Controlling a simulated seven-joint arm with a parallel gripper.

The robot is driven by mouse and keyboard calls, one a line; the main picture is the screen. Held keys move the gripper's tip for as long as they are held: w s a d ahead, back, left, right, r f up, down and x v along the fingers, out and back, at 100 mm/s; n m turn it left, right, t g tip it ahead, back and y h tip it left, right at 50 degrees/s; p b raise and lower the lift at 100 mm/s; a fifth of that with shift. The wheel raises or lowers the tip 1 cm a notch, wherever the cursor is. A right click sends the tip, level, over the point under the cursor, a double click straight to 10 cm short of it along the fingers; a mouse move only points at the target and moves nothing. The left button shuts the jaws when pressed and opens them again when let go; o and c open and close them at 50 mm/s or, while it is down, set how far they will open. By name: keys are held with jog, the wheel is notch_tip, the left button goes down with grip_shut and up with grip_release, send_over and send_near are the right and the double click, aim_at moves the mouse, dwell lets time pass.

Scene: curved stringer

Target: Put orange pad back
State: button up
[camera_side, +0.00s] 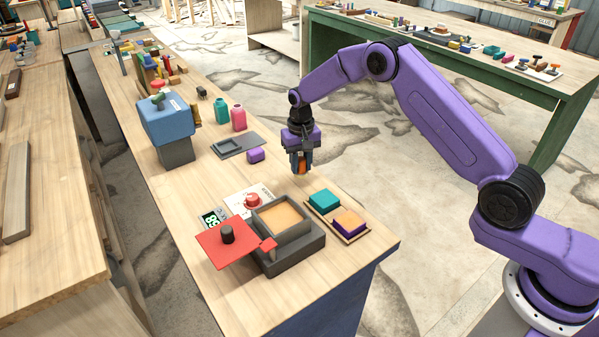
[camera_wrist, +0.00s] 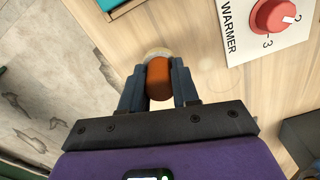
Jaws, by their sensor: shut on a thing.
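My gripper (camera_side: 301,166) is shut on a rounded orange piece (camera_side: 302,168), held above the bench behind the small tray. In the wrist view my gripper (camera_wrist: 158,88) has its two dark fingers on either side of the orange piece (camera_wrist: 158,80). A pale tan round end shows beyond it. I cannot tell whether this piece is the pad. A block with an orange-yellow top and purple below (camera_side: 349,222) sits on the tray (camera_side: 334,233), beside a teal-topped block (camera_side: 323,200).
A grey open box (camera_side: 291,246) with an orange-tan inside stands left of the tray. Its red lid (camera_side: 221,250) with a dark knob is swung aside. The warmer panel with its red dial (camera_side: 253,200) is behind.

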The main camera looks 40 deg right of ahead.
aim_at(299, 172)
jog(key=shift+w+f, duration=0.2)
jog(key=shift+f, duration=0.05)
jog(key=shift+w+f, duration=0.1)
jog(key=shift+f, duration=1.5)
jog(key=shift+f, duration=0.15)
jog(key=o, duration=1)
